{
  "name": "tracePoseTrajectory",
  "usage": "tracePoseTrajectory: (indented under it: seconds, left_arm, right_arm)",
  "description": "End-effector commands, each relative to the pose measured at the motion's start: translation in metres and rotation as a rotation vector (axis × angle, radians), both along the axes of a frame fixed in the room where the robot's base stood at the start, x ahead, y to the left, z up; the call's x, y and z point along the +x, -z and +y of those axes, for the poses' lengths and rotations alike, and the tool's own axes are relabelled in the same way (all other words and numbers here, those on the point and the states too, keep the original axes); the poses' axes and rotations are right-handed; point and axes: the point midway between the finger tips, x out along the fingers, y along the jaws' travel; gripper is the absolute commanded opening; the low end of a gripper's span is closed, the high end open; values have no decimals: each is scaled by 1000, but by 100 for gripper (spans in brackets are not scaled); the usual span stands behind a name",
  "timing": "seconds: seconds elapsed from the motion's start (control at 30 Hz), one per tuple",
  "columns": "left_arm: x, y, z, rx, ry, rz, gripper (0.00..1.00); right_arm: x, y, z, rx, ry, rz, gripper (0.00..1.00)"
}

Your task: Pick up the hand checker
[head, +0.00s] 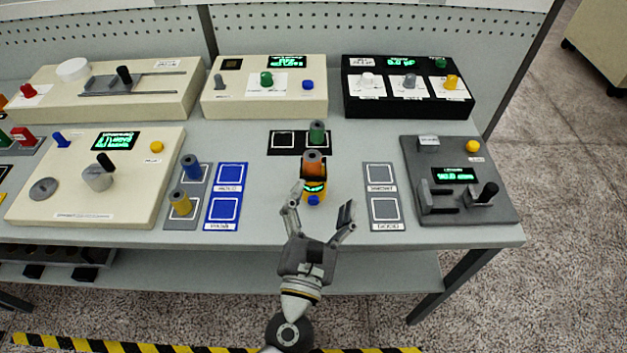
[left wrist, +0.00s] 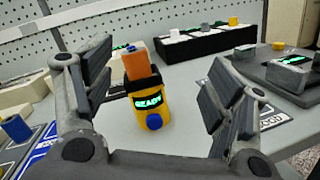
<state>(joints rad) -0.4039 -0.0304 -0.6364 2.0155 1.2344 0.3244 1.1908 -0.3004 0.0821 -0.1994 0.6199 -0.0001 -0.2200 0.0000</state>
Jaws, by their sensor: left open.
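The hand checker (head: 314,193) is a small yellow device with a black top, a lit green display and a blue button. It stands on the grey bench near the front edge. In the left wrist view the hand checker (left wrist: 153,108) reads READY, and an orange spindle (left wrist: 137,66) rises at its black top. The orange spindle also shows in the head view (head: 314,165). My left gripper (head: 322,203) is open in front of the checker, its fingers spread to either side, apart from it. My right gripper is not in view.
A grey plate (head: 383,190) with two marked squares lies to the right. Blue marked pads (head: 225,195) and a rack with blue and yellow spindles (head: 182,203) lie to the left. A green spindle (head: 317,133) stands behind. A dark grey instrument (head: 470,205) stands at the right.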

Motion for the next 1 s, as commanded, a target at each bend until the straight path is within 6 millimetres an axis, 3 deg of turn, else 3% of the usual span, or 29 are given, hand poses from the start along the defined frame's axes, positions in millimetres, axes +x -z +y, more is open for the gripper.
tracePoseTrajectory:
  seconds: [0.1,0.3,0.6,1.0]
  left_arm:
    - [2,17,7,-215,-91,99,78]
    - [2,36,15,-381,-177,183,78]
    - [43,35,15,-394,-186,188,78]
    - [81,29,15,-390,-186,188,78]
  right_arm:
    - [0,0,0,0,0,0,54]
    - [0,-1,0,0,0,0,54]
    - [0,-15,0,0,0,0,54]
    - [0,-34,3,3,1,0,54]
